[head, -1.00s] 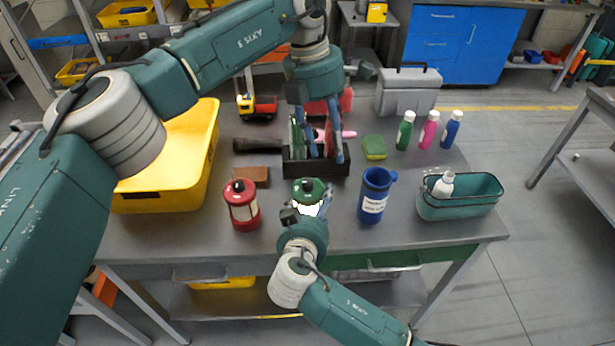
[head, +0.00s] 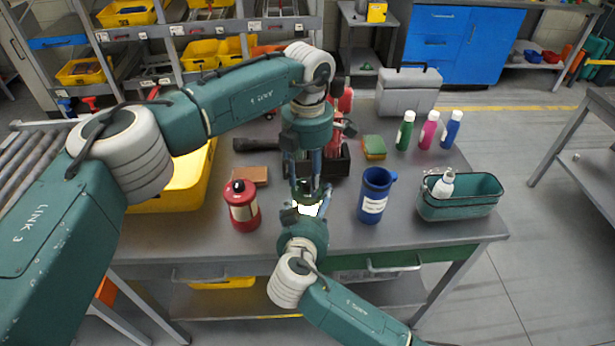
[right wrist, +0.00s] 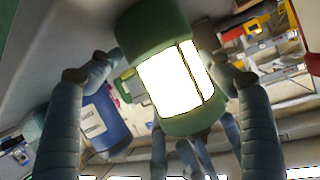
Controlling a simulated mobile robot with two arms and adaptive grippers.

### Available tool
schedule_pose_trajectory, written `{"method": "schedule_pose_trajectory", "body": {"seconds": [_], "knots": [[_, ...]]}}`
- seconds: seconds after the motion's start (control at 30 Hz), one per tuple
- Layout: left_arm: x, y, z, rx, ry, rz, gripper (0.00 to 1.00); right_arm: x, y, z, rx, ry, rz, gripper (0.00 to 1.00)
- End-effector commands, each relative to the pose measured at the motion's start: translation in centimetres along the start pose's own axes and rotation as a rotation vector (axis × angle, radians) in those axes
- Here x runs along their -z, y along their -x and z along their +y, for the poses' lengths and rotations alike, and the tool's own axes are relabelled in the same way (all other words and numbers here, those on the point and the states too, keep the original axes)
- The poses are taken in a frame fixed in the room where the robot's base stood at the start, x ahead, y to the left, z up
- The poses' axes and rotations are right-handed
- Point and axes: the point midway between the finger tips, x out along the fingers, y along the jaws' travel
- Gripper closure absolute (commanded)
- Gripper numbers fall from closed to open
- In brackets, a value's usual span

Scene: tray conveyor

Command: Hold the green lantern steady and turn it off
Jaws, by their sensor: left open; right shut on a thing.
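The green lantern (right wrist: 178,85) is lit, its window glowing white between green ends in the right wrist view. In the head view only its bright window (head: 308,208) shows clearly; my grippers cover most of the rest. My right gripper (head: 305,210) is shut on the lantern, with a finger on either side of it in the wrist view. My left gripper (head: 308,187) is open, pointing down just above the lantern's top. Its fingertips (right wrist: 190,150) show close to that green end; I cannot tell whether they touch it.
A red lantern (head: 243,206) stands to the left and a blue mug (head: 374,195) to the right. Behind are a black holder (head: 341,165), a sponge (head: 374,148) and a brown block (head: 252,175). A teal basket (head: 460,207) and several bottles (head: 429,130) are at the right.

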Motion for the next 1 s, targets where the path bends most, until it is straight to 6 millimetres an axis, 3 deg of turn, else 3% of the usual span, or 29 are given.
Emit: {"method": "schedule_pose_trajectory", "body": {"seconds": [0.3, 0.5, 0.53, 1.0], "knots": [[-0.01, -0.28, -0.01, 0.0, 0.0, 0.0, 0.58, -0.13, 0.01, -0.05, 0.001, 0.001, -0.002, 0.58], [-0.01, -0.27, -0.01, 0.0, 0.0, 0.0, 0.98, -0.13, 0.01, -0.04, 0.001, 0.0, -0.002, 0.58], [-0.01, -0.27, -0.01, 0.0, 0.0, 0.0, 1.0, -0.13, 0.01, -0.04, 0.001, 0.0, -0.002, 0.58], [0.01, -0.25, 0.0, 0.001, 0.059, 0.001, 1.0, -0.13, -0.01, 0.01, 0.0, 0.0, -0.002, 0.58]]}}
